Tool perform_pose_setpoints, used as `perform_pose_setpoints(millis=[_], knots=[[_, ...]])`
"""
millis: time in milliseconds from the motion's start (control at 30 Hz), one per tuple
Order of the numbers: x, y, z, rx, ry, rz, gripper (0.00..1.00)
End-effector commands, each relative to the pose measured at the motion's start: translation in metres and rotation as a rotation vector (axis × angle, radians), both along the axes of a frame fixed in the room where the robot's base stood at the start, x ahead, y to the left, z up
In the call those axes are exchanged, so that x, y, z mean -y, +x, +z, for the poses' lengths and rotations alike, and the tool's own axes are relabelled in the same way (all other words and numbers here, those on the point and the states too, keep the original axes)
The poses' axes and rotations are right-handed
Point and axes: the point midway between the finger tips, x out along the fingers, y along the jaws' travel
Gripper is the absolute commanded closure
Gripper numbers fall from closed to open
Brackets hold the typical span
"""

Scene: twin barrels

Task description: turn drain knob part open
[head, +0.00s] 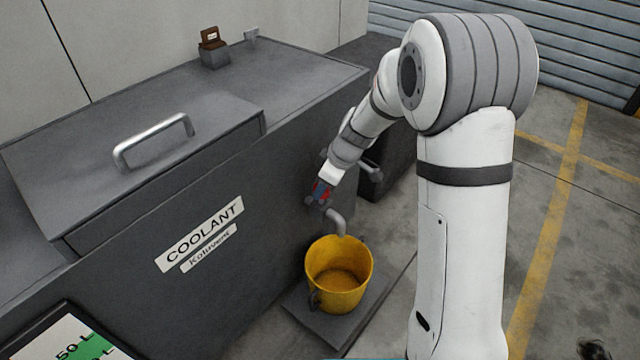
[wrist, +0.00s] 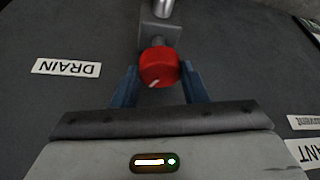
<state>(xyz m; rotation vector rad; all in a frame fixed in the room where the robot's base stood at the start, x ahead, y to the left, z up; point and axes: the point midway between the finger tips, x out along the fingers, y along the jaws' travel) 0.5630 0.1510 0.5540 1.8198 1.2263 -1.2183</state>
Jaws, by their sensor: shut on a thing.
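The drain knob (wrist: 158,67) is red with a white pointer line and shows in the wrist view between my gripper's blue fingers. The line points toward the lower left of that picture. My gripper (wrist: 158,88) is shut on the knob. In the head view my gripper (head: 320,194) is at the front of the grey coolant tank (head: 130,270), and the knob is mostly hidden there. A grey spout (head: 338,222) curves down just below the gripper, over a yellow bucket (head: 318,257). No liquid stream is visible.
A DRAIN label (wrist: 66,67) is on the tank beside the knob. The bucket stands on a dark slab (head: 322,330) on the floor. A lid with a metal handle (head: 152,142) tops the tank. Open floor with yellow lines (head: 560,190) lies to the right.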

Motion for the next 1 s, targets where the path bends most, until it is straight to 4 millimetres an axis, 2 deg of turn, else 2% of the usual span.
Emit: perform_pose_setpoints(millis=[167,200,433,767,1000], knots=[[0.003,0.003,0.001,0.010,-0.003,-0.004,0.83],[0.003,0.003,0.002,0.009,-0.003,-0.004,0.57],[0.002,0.002,0.001,0.005,-0.001,-0.002,0.39],[0.002,0.001,0.005,0.003,0.000,0.000,0.39],[0.012,-0.003,0.035,0.005,0.000,-0.001,0.39]])
